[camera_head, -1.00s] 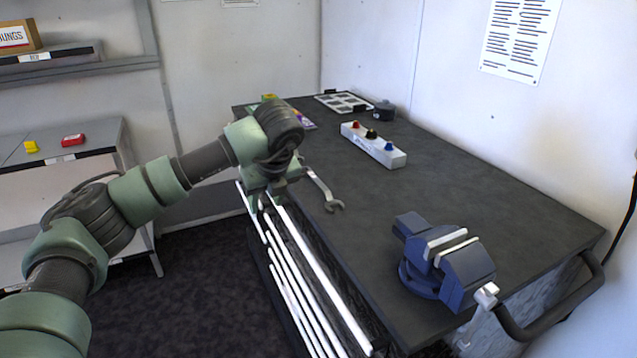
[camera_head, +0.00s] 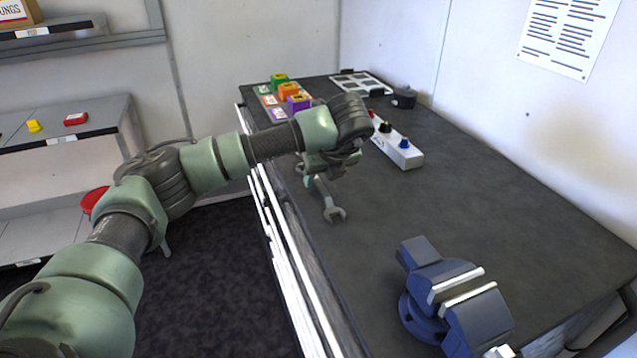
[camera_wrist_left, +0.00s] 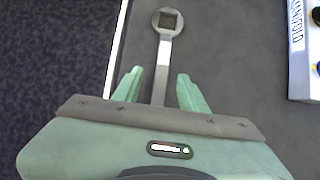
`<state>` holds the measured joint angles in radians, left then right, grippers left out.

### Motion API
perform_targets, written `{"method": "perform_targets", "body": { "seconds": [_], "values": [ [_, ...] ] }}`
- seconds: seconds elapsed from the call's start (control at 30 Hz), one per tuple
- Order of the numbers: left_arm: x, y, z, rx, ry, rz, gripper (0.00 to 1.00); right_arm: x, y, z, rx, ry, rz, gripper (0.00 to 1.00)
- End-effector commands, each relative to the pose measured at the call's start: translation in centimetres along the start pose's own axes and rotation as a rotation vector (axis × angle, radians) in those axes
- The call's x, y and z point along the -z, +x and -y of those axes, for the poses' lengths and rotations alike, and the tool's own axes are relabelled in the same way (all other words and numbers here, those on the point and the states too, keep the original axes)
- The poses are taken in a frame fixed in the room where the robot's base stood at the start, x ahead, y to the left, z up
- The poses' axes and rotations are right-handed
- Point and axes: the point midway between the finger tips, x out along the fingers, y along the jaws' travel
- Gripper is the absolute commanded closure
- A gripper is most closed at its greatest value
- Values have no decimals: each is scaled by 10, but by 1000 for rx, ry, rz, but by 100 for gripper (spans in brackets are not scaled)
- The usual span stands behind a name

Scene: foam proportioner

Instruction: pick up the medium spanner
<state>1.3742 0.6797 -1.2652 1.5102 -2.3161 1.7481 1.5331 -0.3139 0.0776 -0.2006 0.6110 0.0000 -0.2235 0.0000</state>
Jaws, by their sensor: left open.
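A grey metal spanner (camera_head: 324,196) lies on the dark bench top near its left long edge, its open jaw towards the vise. In the left wrist view, the spanner (camera_wrist_left: 162,65) has its ring end at the top, and its shaft runs down between my fingers. My left gripper (camera_head: 310,181) is over the spanner in the head view, and my wrist hides part of the shaft. In the left wrist view, my left gripper (camera_wrist_left: 160,90) is open, with one green finger on each side of the shaft. No other spanner shows to compare sizes. My right gripper is not in view.
The bench (camera_head: 480,190) also carries a blue vise (camera_head: 450,297) at the front, a white box with coloured knobs (camera_head: 398,150) beyond my wrist, and coloured blocks (camera_head: 290,92) at the far end. White rails (camera_head: 283,250) run along its left side. The bench middle is clear.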

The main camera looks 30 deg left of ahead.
Motion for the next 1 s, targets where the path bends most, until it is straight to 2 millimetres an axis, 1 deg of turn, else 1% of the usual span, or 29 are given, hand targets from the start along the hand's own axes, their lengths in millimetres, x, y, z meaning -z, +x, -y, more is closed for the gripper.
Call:
{"method": "perform_targets", "body": {
  "seconds": [0.03, 0.1, 0.2, 0.3, 0.43, 0.47, 0.5, 0.6, 0.8, 1.0],
  "values": [
    [-1, 6, 0, -4, 1, -1, 58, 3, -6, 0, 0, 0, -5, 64],
    [-1, 16, 0, -3, 0, -1, 58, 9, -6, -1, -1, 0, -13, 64],
    [0, 23, 0, -2, 0, -1, 58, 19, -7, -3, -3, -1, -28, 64],
    [0, 26, 1, 0, 0, 0, 58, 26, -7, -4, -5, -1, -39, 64],
    [0, 25, 1, 0, 0, 0, 58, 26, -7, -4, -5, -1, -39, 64],
    [0, 25, 1, 0, 0, 0, 64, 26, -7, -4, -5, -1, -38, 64],
    [0, 25, 1, 0, 0, 0, 75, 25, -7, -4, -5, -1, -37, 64],
    [0, 25, 1, 0, 0, 0, 100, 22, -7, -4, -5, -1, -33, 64],
    [-1, 24, 1, 1, 0, 1, 100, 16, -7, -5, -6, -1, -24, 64],
    [-2, 23, 1, 2, -1, 1, 100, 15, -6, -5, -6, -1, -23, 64]
  ]
}}
